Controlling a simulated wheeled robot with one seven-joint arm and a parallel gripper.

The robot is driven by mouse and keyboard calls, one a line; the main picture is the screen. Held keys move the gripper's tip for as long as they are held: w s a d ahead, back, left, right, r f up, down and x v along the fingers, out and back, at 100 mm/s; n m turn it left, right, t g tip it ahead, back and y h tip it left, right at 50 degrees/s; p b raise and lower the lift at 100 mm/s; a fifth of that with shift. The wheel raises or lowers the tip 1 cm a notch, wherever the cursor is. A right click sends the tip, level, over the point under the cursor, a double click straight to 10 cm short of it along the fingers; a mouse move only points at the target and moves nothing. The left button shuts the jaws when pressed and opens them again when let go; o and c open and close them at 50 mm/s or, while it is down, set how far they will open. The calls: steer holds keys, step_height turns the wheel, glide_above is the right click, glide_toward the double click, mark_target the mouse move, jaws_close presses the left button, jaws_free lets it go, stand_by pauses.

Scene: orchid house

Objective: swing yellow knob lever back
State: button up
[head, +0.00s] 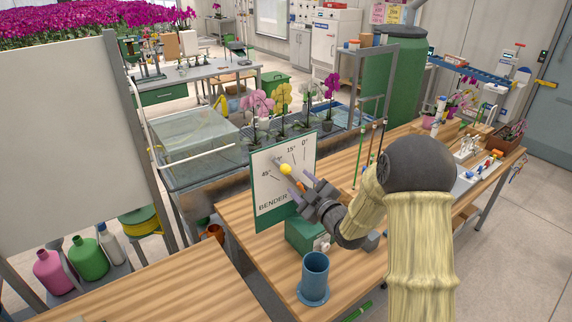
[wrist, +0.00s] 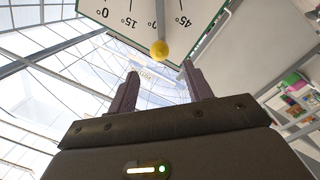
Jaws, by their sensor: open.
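The yellow knob (head: 286,169) tops a lever in front of the upright white BENDER dial board (head: 268,190), which is marked 0°, 15° and 45°. In the head view the knob stands between the 15° and 45° marks. The board stands by a green box (head: 306,236) on the wooden bench. My gripper (head: 302,186) is open and empty, just right of and below the knob. In the wrist view the knob (wrist: 159,48) shows ahead of my gripper (wrist: 158,84), roughly centred between the finger tips and apart from them. Most of the lever is hidden in the head view.
A blue cup-like cylinder (head: 314,278) stands on the wooden bench (head: 350,290) in front of the green box. Potted orchids (head: 281,105) stand behind the board. A clear water tank (head: 195,145) is at the left. The bench right of my arm holds small tools and pots.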

mark_target(289, 172)
steer(key=p+x, duration=0.4)
steer(key=x, duration=0.5)
steer(key=shift+w+a, duration=0.1)
jaws_close()
